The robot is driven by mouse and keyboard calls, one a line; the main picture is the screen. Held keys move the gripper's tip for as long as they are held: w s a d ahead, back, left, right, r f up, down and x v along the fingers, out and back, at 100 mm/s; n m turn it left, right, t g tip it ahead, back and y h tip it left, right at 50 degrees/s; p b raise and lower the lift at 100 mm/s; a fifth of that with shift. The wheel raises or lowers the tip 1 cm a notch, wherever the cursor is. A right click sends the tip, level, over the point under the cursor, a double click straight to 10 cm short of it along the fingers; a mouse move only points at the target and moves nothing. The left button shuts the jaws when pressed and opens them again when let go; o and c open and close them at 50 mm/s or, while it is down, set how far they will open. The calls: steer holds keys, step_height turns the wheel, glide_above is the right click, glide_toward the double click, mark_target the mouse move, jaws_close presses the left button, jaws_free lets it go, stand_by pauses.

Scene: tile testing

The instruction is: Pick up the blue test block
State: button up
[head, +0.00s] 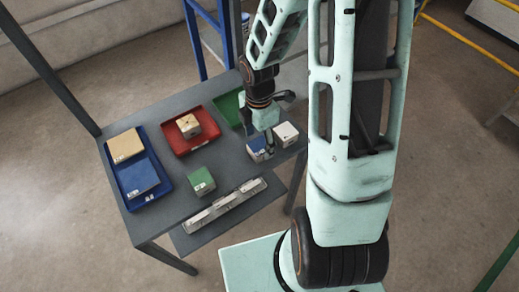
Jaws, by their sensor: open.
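The blue test block (256,155) is a small dark blue cube with a pale label, on the right part of the grey table. My gripper (268,146) is open and points down, right at the block's upper right side. One finger overlaps the block in this view. I cannot tell whether the fingers touch it or stand around it.
A white block (286,134) sits close to the right. A green block (201,182) stands at the left front, near a long grey holder (225,207). A blue tray (128,194), red tray (172,140) and green tray (223,108) lie farther left and back.

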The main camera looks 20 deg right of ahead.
mark_target(259, 145)
step_height(259, 145, down, 4)
steer(key=shift+w+d+r, duration=0.1)
steer(key=shift+r, duration=0.1)
steer(key=c, duration=1.5)
steer(key=shift+c, duration=0.5)
steer(key=shift+r, duration=0.15)
